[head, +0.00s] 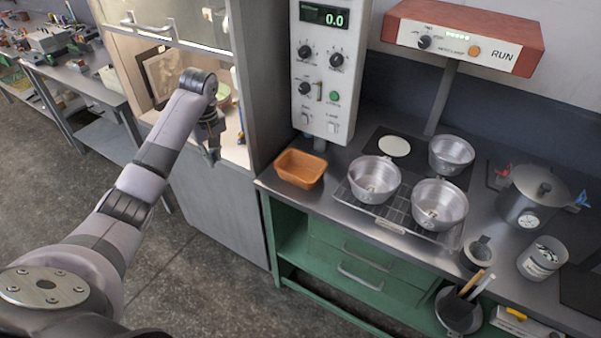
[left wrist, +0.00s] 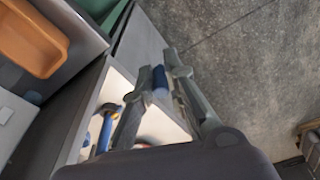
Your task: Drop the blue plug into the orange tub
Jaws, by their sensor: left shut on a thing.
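My left gripper (head: 212,156) hangs in front of the open cabinet, to the left of the orange tub. In the left wrist view, the fingers of this gripper (left wrist: 158,86) are shut on the blue plug (left wrist: 160,80), a short blue cylinder. In the head view I cannot make out the plug. The orange tub (head: 301,169) stands on the left end of the steel bench, apart from the gripper. It looks empty, and it also shows at the top left of the left wrist view (left wrist: 37,39). My right gripper is not in view.
The open cabinet (head: 254,75) holds several items, including a blue-handled tool (left wrist: 105,128). A grey control column (head: 324,66) stands behind the tub. A wire rack (head: 397,211) with metal pans is right of the tub. Open floor lies in front.

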